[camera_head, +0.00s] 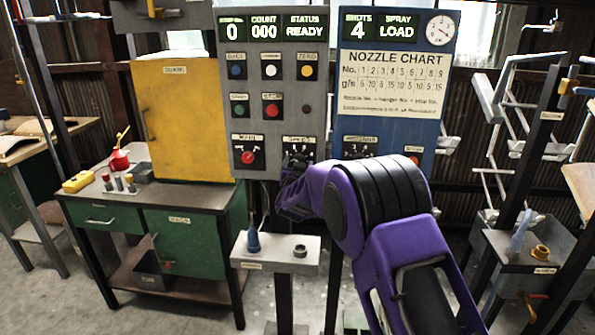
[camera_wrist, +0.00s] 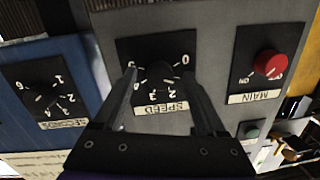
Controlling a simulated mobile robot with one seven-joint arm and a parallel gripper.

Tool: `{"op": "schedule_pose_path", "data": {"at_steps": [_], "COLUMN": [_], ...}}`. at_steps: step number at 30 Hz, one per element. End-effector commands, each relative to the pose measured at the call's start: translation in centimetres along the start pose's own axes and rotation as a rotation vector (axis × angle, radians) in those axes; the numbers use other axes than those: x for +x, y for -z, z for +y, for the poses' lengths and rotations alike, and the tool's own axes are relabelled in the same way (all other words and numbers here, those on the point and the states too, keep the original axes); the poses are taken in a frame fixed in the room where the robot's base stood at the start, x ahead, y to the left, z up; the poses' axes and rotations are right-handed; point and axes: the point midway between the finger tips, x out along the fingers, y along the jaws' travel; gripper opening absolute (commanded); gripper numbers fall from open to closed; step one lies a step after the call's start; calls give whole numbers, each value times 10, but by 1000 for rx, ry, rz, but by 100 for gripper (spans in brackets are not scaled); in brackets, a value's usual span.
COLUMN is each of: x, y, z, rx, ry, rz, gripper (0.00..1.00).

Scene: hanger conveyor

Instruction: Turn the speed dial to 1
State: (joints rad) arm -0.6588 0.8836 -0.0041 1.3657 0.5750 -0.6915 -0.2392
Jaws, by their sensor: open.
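The speed dial (camera_wrist: 160,71) is a black knob on a black plate marked 0 to 5. It appears upside down in the wrist view, with its SPEED label (camera_wrist: 160,107) below. My gripper (camera_wrist: 159,76) is open, with one finger on each side of the knob. I cannot tell whether the fingers touch it. The knob's pointer is too dark to read. In the head view, the dial's plate (camera_head: 299,142) is at the lower right of the grey panel, and my gripper (camera_head: 290,172) partly covers the dial. The panel's display (camera_head: 232,30) reads 0.
The red MAIN knob (camera_wrist: 267,63) sits beside the speed dial. On the other side, the blue panel carries a SECONDS dial (camera_wrist: 44,92). A small stand (camera_head: 272,253) with a blue nozzle is below. A green workbench (camera_head: 150,215) and yellow cabinet (camera_head: 183,120) stand at left.

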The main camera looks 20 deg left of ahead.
Motion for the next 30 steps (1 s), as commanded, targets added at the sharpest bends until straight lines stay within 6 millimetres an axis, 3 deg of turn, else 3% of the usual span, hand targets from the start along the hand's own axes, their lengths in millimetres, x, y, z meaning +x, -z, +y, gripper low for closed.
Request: {"op": "schedule_pose_path", "data": {"at_steps": [8, 24, 30], "x": [-32, -140, -166], "y": [0, 0, 0], "z": [-1, -1, -1], "rx": [0, 0, 1], "ry": [2, 2, 2], "rz": [-2, -1, 0], "gripper": [73, 73, 73]}}
